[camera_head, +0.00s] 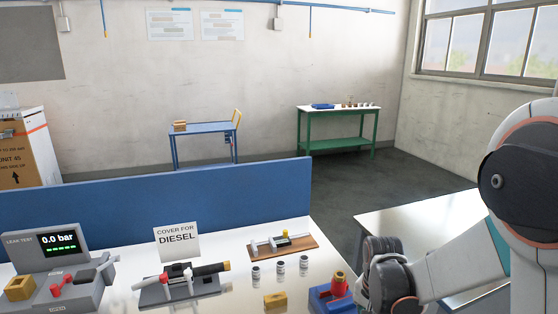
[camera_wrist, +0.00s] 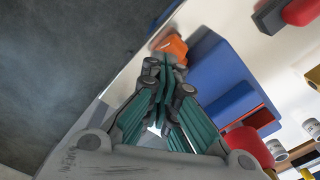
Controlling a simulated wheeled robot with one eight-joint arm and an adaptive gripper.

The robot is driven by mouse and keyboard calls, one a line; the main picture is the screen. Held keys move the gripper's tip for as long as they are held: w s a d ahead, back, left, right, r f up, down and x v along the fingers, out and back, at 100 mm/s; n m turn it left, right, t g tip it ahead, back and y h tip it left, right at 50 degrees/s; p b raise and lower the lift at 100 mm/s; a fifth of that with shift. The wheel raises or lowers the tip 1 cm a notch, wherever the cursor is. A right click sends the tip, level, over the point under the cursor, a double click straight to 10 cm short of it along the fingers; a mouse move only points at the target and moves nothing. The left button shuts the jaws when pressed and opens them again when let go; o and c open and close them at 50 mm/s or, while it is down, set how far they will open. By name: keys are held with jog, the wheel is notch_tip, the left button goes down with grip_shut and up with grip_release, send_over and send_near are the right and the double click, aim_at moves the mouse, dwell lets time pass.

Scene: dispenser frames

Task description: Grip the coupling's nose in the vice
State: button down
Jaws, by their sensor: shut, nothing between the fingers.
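A blue block with red parts, which looks like the vice (camera_head: 319,296), stands at the front right of the white bench. It also shows in the wrist view (camera_wrist: 207,72). A red piece with a brass-coloured top (camera_head: 340,286) rises at it; I cannot tell whether this is the coupling. My gripper (camera_wrist: 164,66) is shut and empty, its fingertips beside the blue block and close to an orange piece (camera_wrist: 173,46) at its end. I cannot tell whether they touch. My wrist hides part of this area in the head view.
A black nozzle on a grey stand (camera_head: 180,283), a brass block (camera_head: 275,300), several small cylinders and a wooden board (camera_head: 284,246) share the bench. A leak-test unit (camera_head: 50,270) stands at left. A blue panel (camera_head: 160,213) edges the back. Grey floor lies beyond the bench edge.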

jog(key=shift+s+d+f, duration=0.1)
jog(key=shift+d, duration=0.05)
jog(key=shift+r+p, duration=0.65)
jog(key=shift+r, duration=0.3)
jog(key=shift+a, duration=0.2)
jog(key=shift+s+a, duration=0.25)
jog(key=shift+a, duration=0.85)
jog(key=shift+f+b, duration=0.9)
jog(key=shift+w+d+b, duration=0.25)
jog(key=shift+d+b, duration=0.1)
jog(key=shift+d, duration=0.6)
dwell(1.0)
jog(key=shift+w+d, duration=0.15)
jog(key=shift+d, duration=0.15)
dwell(0.6)
jog(key=shift+r, duration=0.2)
